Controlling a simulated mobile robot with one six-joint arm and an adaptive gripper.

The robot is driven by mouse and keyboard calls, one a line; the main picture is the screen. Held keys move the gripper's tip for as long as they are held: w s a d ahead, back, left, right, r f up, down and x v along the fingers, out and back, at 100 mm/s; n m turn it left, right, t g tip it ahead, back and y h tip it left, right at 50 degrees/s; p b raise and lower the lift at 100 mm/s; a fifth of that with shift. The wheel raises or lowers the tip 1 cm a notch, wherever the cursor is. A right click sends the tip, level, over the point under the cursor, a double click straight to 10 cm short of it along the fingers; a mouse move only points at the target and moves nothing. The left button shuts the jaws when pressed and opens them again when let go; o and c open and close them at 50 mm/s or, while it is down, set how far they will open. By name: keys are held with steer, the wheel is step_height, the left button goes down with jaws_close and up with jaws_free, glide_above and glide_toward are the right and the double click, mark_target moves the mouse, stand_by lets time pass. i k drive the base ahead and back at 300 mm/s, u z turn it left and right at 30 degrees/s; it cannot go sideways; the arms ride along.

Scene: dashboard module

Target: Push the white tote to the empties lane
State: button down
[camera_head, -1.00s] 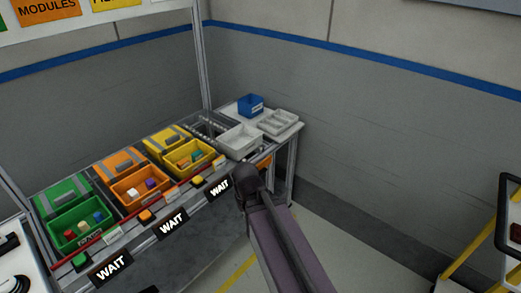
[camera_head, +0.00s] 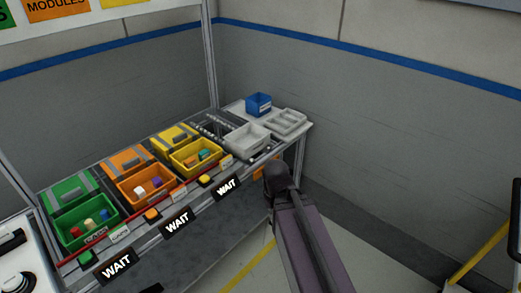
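The white tote (camera_head: 247,139) sits on the right part of the workbench, right of the yellow bin. It looks empty and upright. A roller lane (camera_head: 212,127) shows just behind and left of it; I cannot tell whether this is the empties lane. My arm reaches up from the bottom right, and its dark end stands in front of the bench, below and right of the tote. My gripper's fingers are hidden behind that arm end, so their opening and any contact with the tote cannot be seen.
A yellow bin (camera_head: 197,157), an orange bin (camera_head: 147,186) and a green bin (camera_head: 88,226) hold small blocks. A blue box (camera_head: 258,104) and a white divided tray (camera_head: 288,122) stand at the right end. A yellow-framed cart (camera_head: 489,248) is at far right.

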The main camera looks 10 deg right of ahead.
mark_target(245, 142)
steer(key=u, duration=0.05)
steer(key=i, duration=1)
steer(key=z, duration=0.05)
